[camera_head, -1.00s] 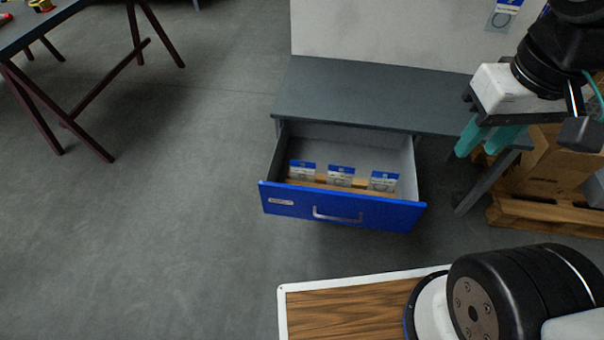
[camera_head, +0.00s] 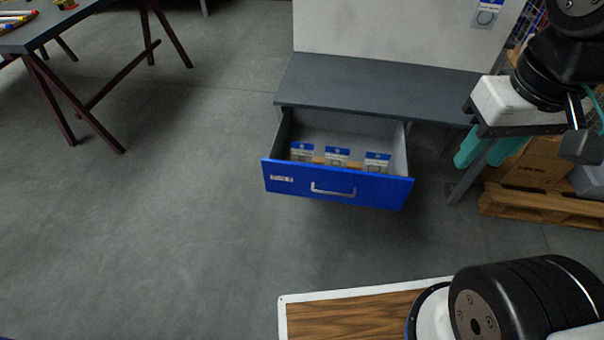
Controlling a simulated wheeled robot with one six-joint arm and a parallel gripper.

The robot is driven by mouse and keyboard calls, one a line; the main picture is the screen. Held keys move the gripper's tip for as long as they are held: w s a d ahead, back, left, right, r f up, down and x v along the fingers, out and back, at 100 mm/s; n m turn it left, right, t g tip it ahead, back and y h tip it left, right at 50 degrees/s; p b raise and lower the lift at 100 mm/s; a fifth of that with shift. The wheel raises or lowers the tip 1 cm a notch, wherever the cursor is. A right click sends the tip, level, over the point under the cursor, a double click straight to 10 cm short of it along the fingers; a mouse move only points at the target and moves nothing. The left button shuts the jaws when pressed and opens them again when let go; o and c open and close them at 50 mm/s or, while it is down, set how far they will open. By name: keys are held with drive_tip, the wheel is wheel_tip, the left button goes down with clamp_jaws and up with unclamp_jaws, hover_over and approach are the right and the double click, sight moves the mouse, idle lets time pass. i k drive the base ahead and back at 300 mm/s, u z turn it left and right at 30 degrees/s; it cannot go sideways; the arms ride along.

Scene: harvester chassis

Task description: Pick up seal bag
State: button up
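Three small clear seal bags with blue headers stand in a row in the open drawer (camera_head: 340,187): a left bag (camera_head: 302,152), a middle bag (camera_head: 337,156) and a right bag (camera_head: 377,162). Their lower parts are hidden behind the blue drawer front. My gripper (camera_head: 474,150), with teal fingers, hangs at the right, beside the grey bench and apart from the bags. The two fingers show a narrow gap between them, and nothing is seen held there.
The grey bench top (camera_head: 380,90) lies above the drawer, with a pale back panel behind it. A cardboard box on a wooden pallet (camera_head: 545,205) stands at the right. A dark work table (camera_head: 45,30) is at the upper left. The floor left of the drawer is clear.

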sight(297, 154)
drive_tip(key=u, duration=0.4)
drive_tip(key=i, duration=1.2)
drive_tip(key=u, duration=0.2)
